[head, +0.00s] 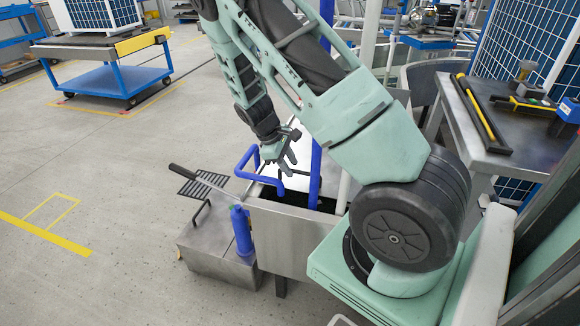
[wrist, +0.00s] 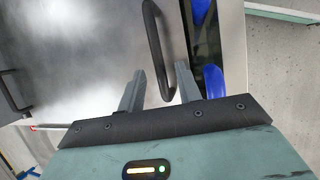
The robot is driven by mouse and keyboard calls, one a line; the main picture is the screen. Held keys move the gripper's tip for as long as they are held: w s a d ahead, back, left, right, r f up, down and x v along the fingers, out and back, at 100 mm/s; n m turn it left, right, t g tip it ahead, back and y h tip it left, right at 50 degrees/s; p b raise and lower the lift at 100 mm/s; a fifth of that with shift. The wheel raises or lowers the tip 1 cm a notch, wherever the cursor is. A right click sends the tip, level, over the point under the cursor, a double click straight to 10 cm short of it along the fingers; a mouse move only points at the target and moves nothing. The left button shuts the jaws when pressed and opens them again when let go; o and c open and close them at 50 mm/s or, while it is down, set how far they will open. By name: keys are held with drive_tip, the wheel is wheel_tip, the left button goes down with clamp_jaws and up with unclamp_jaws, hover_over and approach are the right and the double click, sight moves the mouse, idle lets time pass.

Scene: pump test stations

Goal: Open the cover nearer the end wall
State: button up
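In the wrist view a flat steel cover (wrist: 85,60) fills the left and middle, with a dark bar handle (wrist: 154,45) near its right edge. My gripper (wrist: 160,75) is open, and the lower end of this handle shows between its two separated fingers. I cannot tell whether the fingers touch it. A second dark handle (wrist: 12,98) shows at the left edge of the wrist view. In the head view my gripper (head: 289,156) is low over the steel station (head: 290,238), beside a blue bent tube. The handle is not clear there, and I cannot tell which cover is nearer the end wall.
The blue tube (head: 246,160) and a blue post (head: 315,172) stand close to my gripper. A blue bottle (head: 241,230) is at the station's front left. A steel table (head: 520,145) with tools stands right. A blue cart (head: 108,80) is far left; the floor between is open.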

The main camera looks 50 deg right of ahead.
drive_tip(key=shift+s+f, duration=0.1)
drive_tip(key=shift+f, duration=0.2)
